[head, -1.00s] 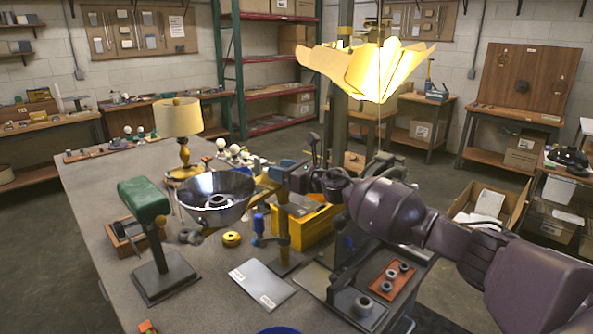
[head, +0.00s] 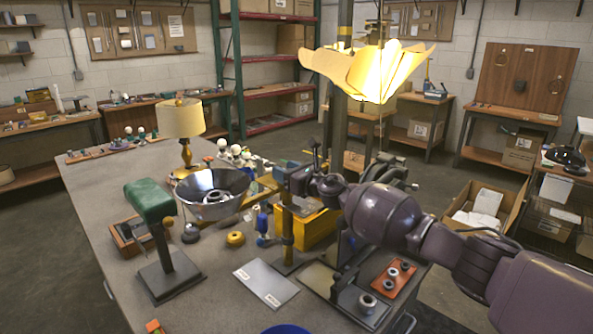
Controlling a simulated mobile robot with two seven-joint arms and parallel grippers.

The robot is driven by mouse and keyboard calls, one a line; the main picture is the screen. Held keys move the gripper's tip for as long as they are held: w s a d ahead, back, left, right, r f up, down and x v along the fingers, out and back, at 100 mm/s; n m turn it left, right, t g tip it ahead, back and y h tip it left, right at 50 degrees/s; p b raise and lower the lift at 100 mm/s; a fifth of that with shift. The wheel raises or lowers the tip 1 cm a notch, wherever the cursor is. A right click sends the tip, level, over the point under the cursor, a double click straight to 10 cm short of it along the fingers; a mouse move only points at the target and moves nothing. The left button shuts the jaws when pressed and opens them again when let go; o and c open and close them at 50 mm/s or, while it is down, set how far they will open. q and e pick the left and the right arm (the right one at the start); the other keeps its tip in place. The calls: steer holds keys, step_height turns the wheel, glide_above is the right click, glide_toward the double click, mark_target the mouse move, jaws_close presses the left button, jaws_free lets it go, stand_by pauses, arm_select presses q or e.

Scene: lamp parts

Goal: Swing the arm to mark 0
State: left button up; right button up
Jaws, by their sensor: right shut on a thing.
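A silver bowl-shaped shade (head: 224,205) hangs at the end of a brass-yellow swing arm (head: 262,193). The arm points left from the top of an upright post (head: 287,228) on the table. My right gripper (head: 297,181) reaches in from the right and is shut at the post end of the arm, by a grey bracket. My own wrist partly hides the jaws, and the exact grip is too small to make out. I cannot read any mark or 0 on the post. My left gripper is not in view.
A green-shaded lamp (head: 150,199) stands left of the bowl, and a cream-shaded lamp (head: 181,118) behind it. A yellow box (head: 313,230) is behind the post. A grey plate (head: 266,284) and an orange tray (head: 393,276) lie in front. A lit petal shade (head: 370,72) hangs above.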

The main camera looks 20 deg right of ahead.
steer(key=shift+f, duration=0.1)
steer(key=o, duration=1.3)
steer(key=p+v, duration=0.1)
steer(key=v, duration=1)
